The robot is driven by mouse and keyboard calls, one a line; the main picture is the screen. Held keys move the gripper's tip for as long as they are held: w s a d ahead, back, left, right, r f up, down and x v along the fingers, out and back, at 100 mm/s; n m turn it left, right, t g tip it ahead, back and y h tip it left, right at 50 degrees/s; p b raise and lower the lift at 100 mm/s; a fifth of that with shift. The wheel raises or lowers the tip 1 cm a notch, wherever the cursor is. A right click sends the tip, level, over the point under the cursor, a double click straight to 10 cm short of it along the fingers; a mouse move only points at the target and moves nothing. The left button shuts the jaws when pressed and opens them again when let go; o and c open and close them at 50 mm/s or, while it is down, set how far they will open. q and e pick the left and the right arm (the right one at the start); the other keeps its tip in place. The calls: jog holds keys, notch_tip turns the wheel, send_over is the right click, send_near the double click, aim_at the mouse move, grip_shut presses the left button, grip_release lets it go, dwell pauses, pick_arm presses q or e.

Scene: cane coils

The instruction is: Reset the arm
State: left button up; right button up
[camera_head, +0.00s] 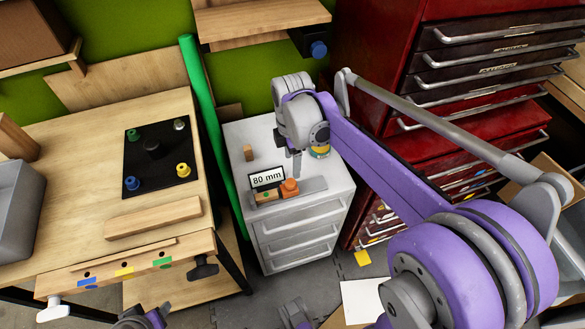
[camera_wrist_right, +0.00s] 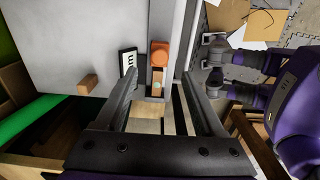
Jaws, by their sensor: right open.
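My right arm comes in from the right in the head view, bent at its purple elbow. Its right gripper (camera_head: 296,165) points down over the white drawer cabinet (camera_head: 300,232). In the wrist view the right gripper (camera_wrist_right: 160,88) is open, its two dark fingers wide apart. An orange block (camera_wrist_right: 160,55) on a wooden strip appears in the gap between them, and nothing is visibly gripped. In the head view the orange block (camera_head: 290,187) sits on the cabinet beside the "80 mm" sign (camera_head: 267,178).
A small wooden block (camera_head: 248,152) stands at the back of the cabinet. A green pole (camera_head: 205,110) rises on its left, and a red tool chest (camera_head: 440,100) stands behind the arm. The wooden workbench (camera_head: 60,180) holds a black board (camera_head: 155,165) with coloured knobs. A shelf (camera_head: 262,20) hangs above.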

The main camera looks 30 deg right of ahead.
jog(key=shift+r, duration=1)
jog(key=s+a+r+m+t+p, duration=0.2)
jog(key=s+a+m+p, duration=0.2)
jog(key=s+m, duration=0.3)
jog(key=s+a+r+m+t+p, duration=0.1)
jog(key=s+a+m+t+p, duration=0.2)
jog(key=m, duration=0.5)
jog(key=s+a+p, duration=0.1)
jog(key=s+p, duration=0.1)
jog(key=s, duration=0.1)
jog(key=shift+s+r, duration=0.35)
jog(key=shift+s, duration=0.05)
dwell(1.5)
